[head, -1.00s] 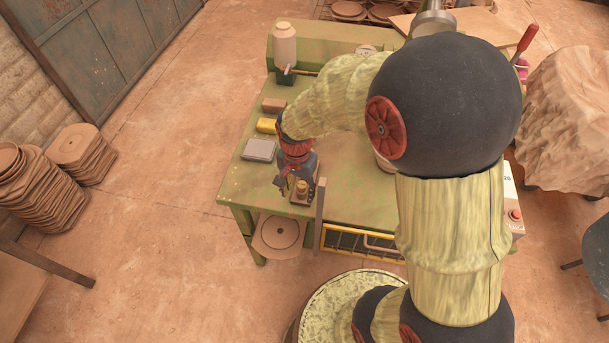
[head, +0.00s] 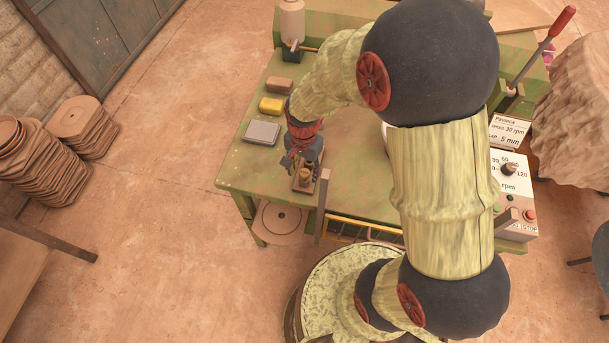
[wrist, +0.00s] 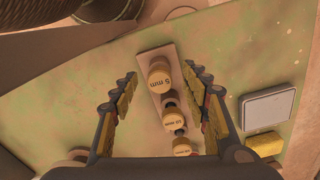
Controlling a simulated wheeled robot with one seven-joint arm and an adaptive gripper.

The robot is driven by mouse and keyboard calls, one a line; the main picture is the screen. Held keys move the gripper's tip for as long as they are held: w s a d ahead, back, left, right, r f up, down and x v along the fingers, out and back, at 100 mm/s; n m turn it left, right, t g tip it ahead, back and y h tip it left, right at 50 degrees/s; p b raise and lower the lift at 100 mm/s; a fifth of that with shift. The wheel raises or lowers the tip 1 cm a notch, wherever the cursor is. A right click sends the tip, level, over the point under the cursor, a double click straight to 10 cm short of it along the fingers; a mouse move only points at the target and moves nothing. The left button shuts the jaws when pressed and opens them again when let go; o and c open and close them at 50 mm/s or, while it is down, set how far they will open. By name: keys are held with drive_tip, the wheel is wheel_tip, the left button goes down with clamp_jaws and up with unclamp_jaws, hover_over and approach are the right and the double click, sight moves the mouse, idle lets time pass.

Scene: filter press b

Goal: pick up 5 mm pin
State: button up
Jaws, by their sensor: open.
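The 5 mm pin (wrist: 160,78) has a round wooden cap marked "5 mm". It stands at the far end of a narrow wooden rack (wrist: 149,56) in the wrist view. A 10 mm pin (wrist: 173,119) and a third capped pin (wrist: 184,147) stand behind it in the same row. My gripper (wrist: 162,76) is open and empty, its fingers on either side of the row in that view. The height gap to the cap is hard to judge. In the head view my gripper (head: 289,162) is over the rack (head: 306,185), partly hiding it.
A grey slab (head: 262,132), a yellow sponge (head: 271,105) and a brown block (head: 280,85) lie left of my arm on the green table (head: 240,175). A control box (head: 512,185) is at the right.

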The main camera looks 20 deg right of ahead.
wheel_tip(320, 180, down, 2)
drive_tip(key=shift+c, duration=0.4)
clamp_jaws()
drive_tip(key=shift+r, duration=0.1)
